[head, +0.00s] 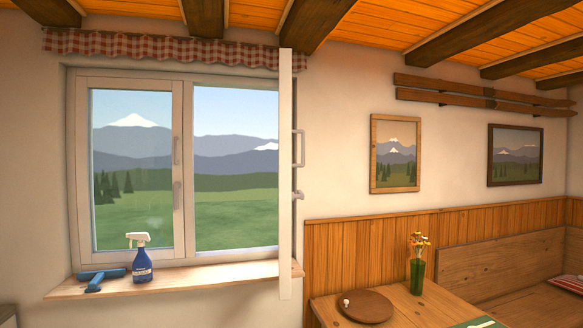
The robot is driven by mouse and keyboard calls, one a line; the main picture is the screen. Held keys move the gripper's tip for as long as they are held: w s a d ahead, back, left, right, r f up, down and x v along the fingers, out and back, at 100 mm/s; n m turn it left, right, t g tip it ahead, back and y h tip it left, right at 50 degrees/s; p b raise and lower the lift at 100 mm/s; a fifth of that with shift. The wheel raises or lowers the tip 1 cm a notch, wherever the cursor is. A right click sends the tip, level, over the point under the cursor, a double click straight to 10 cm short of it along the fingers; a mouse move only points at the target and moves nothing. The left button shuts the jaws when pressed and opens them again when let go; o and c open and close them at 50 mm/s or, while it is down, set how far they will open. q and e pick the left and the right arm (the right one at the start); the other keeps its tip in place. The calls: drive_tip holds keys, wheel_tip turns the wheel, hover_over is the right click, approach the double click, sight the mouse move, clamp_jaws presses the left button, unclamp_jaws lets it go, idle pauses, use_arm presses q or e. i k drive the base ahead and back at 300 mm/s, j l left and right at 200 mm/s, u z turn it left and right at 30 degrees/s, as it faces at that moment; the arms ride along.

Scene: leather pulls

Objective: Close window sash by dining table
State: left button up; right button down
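The window fills the left half of the head view. Its left sash (80,170) sits flush in the frame, with a handle on its right stile. The right sash (286,180) stands swung open into the room and shows nearly edge-on as a tall white strip. A handle (299,148) sticks out on the right side of this open sash. The right opening shows the mountains and meadow directly. The dining table (334,312) is at the lower right, below and right of the open sash. Neither of my grippers is in view.
A round wooden board (366,308) and a green vase of flowers (417,274) are on the table. A bench (500,258) runs along the wall.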

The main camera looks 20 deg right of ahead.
sight(285, 165)
drive_tip(key=k+l, duration=0.15)
drive_tip(key=l, duration=0.15)
drive_tip(key=k+l+z, duration=0.15)
drive_tip(key=l, duration=0.2)
drive_tip(key=k+l, duration=0.1)
drive_tip(key=l, duration=0.2)
drive_tip(key=k+l+z, duration=0.1)
drive_tip(key=l, duration=0.25)
drive_tip(key=i+j+z, duration=0.1)
drive_tip(key=z, duration=0.35)
drive_tip(key=j+z, duration=0.3)
drive_tip(key=z, duration=0.15)
drive_tip(key=j+z, duration=0.25)
drive_tip(key=z, duration=0.2)
drive_tip(key=j+z, duration=0.8)
drive_tip(key=j, duration=0.15)
drive_tip(key=j+u, duration=0.15)
drive_tip(key=u, duration=0.25)
drive_tip(key=i+j+u, duration=0.1)
drive_tip(key=u, duration=0.35)
drive_tip(key=i+j+u, duration=0.1)
drive_tip(key=u, duration=0.3)
